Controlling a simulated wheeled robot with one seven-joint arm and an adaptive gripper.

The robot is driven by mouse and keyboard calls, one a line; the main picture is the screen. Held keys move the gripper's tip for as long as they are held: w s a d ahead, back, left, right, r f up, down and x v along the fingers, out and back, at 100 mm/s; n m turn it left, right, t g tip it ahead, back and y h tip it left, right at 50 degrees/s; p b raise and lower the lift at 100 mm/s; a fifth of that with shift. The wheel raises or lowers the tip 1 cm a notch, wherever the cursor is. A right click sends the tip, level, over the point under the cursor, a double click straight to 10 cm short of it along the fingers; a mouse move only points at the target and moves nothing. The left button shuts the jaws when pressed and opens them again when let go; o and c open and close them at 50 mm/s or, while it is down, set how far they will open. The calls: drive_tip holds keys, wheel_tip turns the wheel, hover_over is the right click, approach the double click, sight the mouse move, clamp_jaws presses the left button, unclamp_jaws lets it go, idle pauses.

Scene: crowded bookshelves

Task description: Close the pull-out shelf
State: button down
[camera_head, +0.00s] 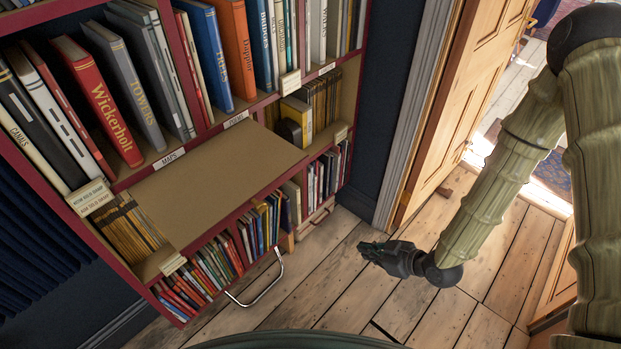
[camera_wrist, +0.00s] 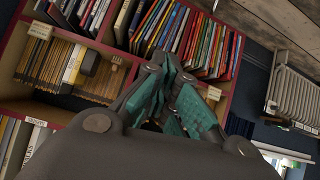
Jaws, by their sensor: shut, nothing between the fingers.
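The pull-out shelf (camera_head: 215,185) appears to be the flat tan board jutting from the bookcase in the head view, below the upper book row. Its top is bare. A metal U-shaped handle (camera_head: 262,285) sticks out low below it; I cannot tell what it is fixed to. My gripper (camera_head: 370,252) is over the wooden floor, right of and apart from the board and handle. In the wrist view its teal-padded fingers (camera_wrist: 172,68) are shut and empty, pointing toward the lower book rows. I cannot clearly make out the board there.
Upper books (camera_head: 115,105) stand behind the board, and lower books (camera_head: 205,275) stand beneath it. A second handle (camera_head: 318,222) sits low at the right. A wooden door (camera_head: 455,110) stands beyond the bookcase. The floor (camera_head: 325,265) in front is clear.

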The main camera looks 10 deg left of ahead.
drive_tip(key=w+a+r+n+y+b, duration=0.1)
drive_tip(key=w+a+r+n+y, duration=0.2)
drive_tip(key=w+r+n, duration=0.2)
drive_tip(key=n+g+y+b, duration=0.55)
drive_tip(key=n+g, duration=0.35)
drive_tip(key=n, duration=1.2)
approach(289, 174)
drive_tip(key=s+d, duration=0.1)
drive_tip(key=d, duration=0.7)
drive_tip(key=shift+a+f+p, duration=0.1)
drive_tip(key=shift+a+p, duration=2.4)
drive_tip(key=shift+a, duration=3.75)
drive_tip(key=shift+w, duration=0.15)
